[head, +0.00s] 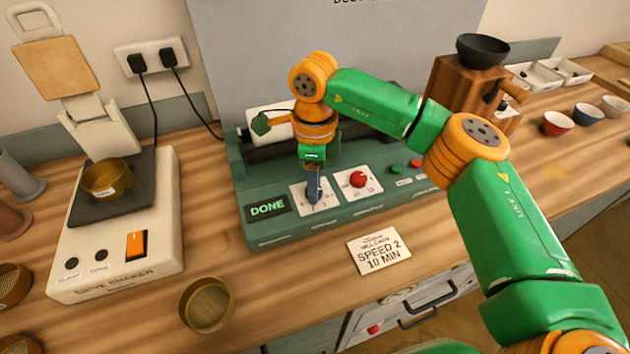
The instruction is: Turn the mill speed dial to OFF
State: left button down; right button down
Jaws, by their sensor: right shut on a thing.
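The green mill (290,228) stands on the table against the grey board, with a lit "DONE" display (267,207) at its front left. Its left dial sits on a white scale plate (327,202), and my right gripper (314,198) points down onto it, shut on the dial. The gripper hides the dial and most of its markings, so I cannot read where it points. To the right is a red knob (358,179) on a second white plate. My left gripper is not in view.
A card (379,250) reading "SPEED 2 10 MIN" lies before the mill. The sieve shaker (115,270) with a brass sieve (107,179) stands left. A loose sieve (207,305) lies near the front. A wooden grinder (450,95) and small bowls (558,123) are right.

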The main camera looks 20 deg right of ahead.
jog(key=shift+n, duration=0.5)
jog(key=shift+c, duration=2.3)
grip_release()
jog(key=shift+a, duration=0.1)
notch_tip(320, 180, up, 7)
jog(key=shift+r+b, duration=0.1)
jog(key=shift+b, duration=0.25)
